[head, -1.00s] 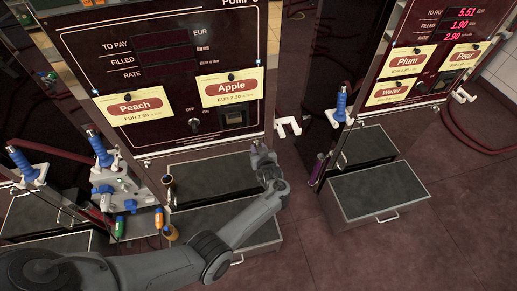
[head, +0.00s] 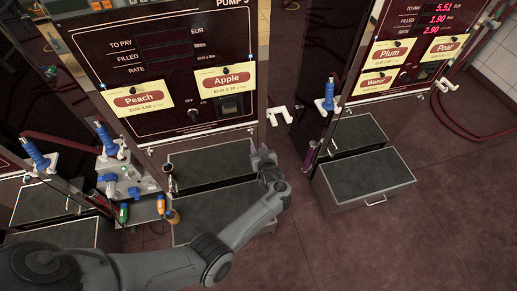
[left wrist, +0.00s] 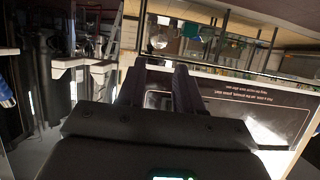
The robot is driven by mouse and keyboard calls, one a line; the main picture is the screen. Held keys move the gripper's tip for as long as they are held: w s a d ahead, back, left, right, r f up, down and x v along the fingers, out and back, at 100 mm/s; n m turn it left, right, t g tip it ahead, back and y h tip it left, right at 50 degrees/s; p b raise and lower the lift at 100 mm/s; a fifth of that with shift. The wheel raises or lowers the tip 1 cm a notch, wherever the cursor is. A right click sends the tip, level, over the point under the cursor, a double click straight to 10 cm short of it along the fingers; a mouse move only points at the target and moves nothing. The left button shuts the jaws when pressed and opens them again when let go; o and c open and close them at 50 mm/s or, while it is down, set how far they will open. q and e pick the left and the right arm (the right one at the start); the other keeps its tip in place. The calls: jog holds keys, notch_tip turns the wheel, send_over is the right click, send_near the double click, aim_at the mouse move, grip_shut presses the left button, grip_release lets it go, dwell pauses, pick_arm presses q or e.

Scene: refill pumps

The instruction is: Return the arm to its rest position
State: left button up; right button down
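My left arm comes in from the lower left of the head view. Its gripper (head: 263,158) is held up in front of the lower right edge of the Peach and Apple pump (head: 165,70), above the dark steps. In the left wrist view the gripper (left wrist: 158,82) shows two dark fingers apart, with nothing between them. Part of a dark panel with white print (left wrist: 250,105) shows beyond the fingers. My right gripper is not in view.
A second pump with lit red digits (head: 425,30) stands at the right. Dark-topped steps (head: 362,178) stand before it. A white hook (head: 279,115) sticks out near my gripper. Blue-handled nozzles (head: 105,138) and small bottles (head: 161,204) are at the left. The floor at lower right is clear.

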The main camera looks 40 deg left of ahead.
pick_arm(q)
jog(key=s+a+f+m+h, duration=0.1)
jog(key=s+a+f, duration=0.2)
jog(key=s+f, duration=0.5)
jog(key=s+a+f+m, duration=0.2)
jog(key=s+f, duration=0.1)
jog(key=s, duration=0.9)
jog(key=s+d+r+m+g+h+p, duration=0.1)
jog(key=s+d+r+m+g+h, duration=0.1)
jog(key=s+d+r+m+h, duration=0.65)
jog(key=s+d+r+m+g+h, duration=0.1)
jog(key=s+d+r+g+h, duration=0.15)
jog(key=s+d+r, duration=0.65)
jog(key=w+d+r+p, duration=0.1)
jog(key=r+p, duration=1.5)
jog(key=r, duration=0.1)
jog(key=w+d+r+y+p, duration=0.1)
jog(key=w+r+p, duration=0.1)
jog(key=r+p, duration=1.3)
notch_tip(320, 180, up, 3)
jog(key=shift+w+r+p, duration=0.1)
jog(key=shift+w+p, duration=0.2)
jog(key=shift+p, duration=0.05)
